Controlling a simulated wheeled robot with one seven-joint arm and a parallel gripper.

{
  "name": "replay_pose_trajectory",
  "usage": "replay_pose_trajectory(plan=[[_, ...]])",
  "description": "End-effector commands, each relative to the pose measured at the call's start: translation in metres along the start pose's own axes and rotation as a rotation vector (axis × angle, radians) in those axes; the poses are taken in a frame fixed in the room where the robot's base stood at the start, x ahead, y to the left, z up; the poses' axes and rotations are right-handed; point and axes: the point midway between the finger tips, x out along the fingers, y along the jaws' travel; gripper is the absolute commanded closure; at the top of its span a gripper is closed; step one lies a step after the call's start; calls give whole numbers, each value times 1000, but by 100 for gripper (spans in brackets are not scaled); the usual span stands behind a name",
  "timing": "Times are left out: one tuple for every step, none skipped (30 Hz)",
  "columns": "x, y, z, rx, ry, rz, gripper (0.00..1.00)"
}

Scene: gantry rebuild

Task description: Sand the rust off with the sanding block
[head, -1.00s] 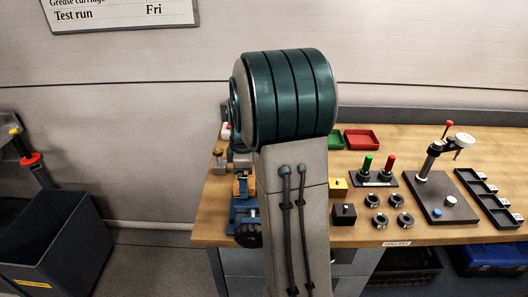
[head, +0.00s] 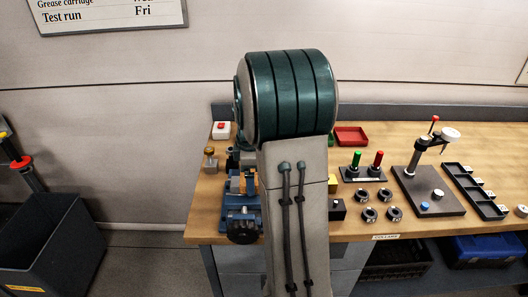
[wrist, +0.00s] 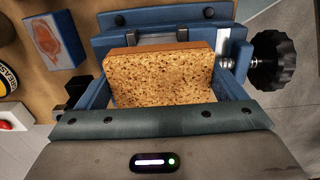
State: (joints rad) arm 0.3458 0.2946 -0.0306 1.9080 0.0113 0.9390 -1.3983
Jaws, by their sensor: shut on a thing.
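In the wrist view, a speckled, cork-coloured sanding block (wrist: 160,78) with a brown edge is held in my gripper (wrist: 162,88). The gripper is shut on it. The block is over or against the blue vise (wrist: 125,20) on the bench, and I cannot tell whether they touch. A blue-grey block with an orange rust-like patch (wrist: 55,40) lies on the wood at upper left, apart from the gripper. In the head view, my arm hides the gripper and part of the vise (head: 238,222).
The vise's black knob (wrist: 280,60) sticks out at right in the wrist view. In the head view, black rings (head: 370,214), a stand on a dark plate (head: 428,195), a slotted tray (head: 475,192) and a red tray (head: 351,136) are on the bench. A dark bin (head: 48,245) is at left.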

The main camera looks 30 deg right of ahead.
Motion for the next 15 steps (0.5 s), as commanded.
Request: replay_pose_trajectory(plan=[[0, 1, 3, 0, -1, -1, 31], [0, 2, 4, -1, -1, -1, 31], [0, 3, 6, -3, -1, -1, 31], [0, 4, 8, -6, -1, -1, 31], [0, 5, 9, -7, -1, -1, 31], [0, 6, 11, -9, -1, -1, 31], [-4, 6, 10, -11, 0, -1, 31], [-6, 5, 10, -12, 0, -2, 31], [-17, 6, 9, -12, 0, 3, 31], [-25, 6, 10, -12, 0, 4, 31], [-28, 6, 10, -11, 0, 1, 31], [-30, 5, 11, -9, -1, -1, 31], [-32, 6, 12, -8, -1, -1, 31], [-35, 6, 12, -7, -1, -1, 31], [-39, 6, 12, -6, -1, -1, 31]])
